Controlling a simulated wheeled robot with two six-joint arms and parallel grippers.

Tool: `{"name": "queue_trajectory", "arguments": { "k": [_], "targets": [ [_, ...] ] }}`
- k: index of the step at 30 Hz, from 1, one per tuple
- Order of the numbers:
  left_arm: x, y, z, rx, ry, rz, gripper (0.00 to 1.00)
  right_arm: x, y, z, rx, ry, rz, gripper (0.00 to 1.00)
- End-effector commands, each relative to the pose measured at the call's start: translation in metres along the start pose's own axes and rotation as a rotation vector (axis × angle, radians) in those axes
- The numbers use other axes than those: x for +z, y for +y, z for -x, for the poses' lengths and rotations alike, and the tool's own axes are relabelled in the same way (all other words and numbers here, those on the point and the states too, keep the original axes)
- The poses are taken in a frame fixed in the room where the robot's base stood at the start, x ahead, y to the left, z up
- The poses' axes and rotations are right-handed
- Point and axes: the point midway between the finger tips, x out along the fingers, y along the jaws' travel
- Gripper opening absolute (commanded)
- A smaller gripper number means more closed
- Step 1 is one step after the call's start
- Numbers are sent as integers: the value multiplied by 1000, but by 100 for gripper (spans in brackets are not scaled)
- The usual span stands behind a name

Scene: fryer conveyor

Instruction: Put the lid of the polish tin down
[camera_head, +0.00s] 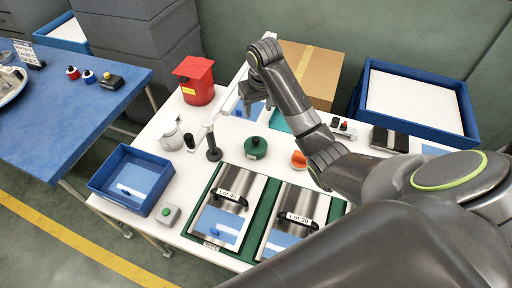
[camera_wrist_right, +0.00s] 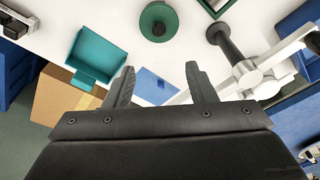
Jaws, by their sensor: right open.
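A round dark-green piece with a small raised knob (camera_head: 255,147) lies on the white table. It also shows at the top of the right wrist view (camera_wrist_right: 158,22). It may be the polish tin or its lid; I cannot tell which. My right gripper (camera_head: 246,103) is over the back of the table, beyond the green piece and apart from it. In the right wrist view its two fingers (camera_wrist_right: 162,88) are spread, with nothing between them. A blue sheet (camera_wrist_right: 156,86) lies on the table below them. My left gripper is not in view.
A stand with a pale arm (camera_wrist_right: 231,43) is close beside my right gripper. A teal tray (camera_wrist_right: 97,55) and a cardboard box (camera_wrist_right: 62,97) are on its other side. A red bin (camera_head: 197,80), blue tray (camera_head: 104,180) and an orange piece (camera_head: 299,159) are on the table.

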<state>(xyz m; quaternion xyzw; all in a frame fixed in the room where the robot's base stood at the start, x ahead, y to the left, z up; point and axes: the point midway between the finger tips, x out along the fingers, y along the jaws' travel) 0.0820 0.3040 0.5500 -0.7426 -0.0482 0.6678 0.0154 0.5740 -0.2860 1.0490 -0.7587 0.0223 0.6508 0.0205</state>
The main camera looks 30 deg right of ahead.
Motion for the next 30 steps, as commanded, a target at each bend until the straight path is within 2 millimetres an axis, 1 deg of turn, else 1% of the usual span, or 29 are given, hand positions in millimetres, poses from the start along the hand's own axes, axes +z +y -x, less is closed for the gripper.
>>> {"name": "queue_trajectory", "arguments": {
  "k": [1, 6, 7, 9, 11, 12, 15, 18, 21, 25, 28, 30],
  "targets": [
    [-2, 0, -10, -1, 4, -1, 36, 1, 0, -10, 0, -1, 0, 51],
    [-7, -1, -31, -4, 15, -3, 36, 1, 0, -29, 0, -1, 1, 51],
    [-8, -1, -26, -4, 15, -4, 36, 2, 0, -33, -1, -5, 0, 51],
    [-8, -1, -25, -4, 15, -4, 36, 2, 0, -48, -1, -7, 0, 51],
    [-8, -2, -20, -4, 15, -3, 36, 2, 0, -59, -1, -8, 0, 51],
    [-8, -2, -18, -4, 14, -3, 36, 2, 0, -68, -2, -8, 1, 51],
    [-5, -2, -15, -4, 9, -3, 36, 1, 0, -88, 0, -6, 1, 51],
    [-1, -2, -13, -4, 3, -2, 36, 1, 0, -104, -1, -5, 2, 51],
    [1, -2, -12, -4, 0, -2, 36, 1, 0, -114, 0, -3, 2, 51],
    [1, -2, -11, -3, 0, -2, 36, 2, 0, -120, 0, -2, 2, 51],
    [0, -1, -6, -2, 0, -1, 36, 4, 1, -127, 0, -4, 3, 51],
    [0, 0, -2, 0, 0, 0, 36, 6, 2, -137, 0, -5, 3, 51]
  ]
}}
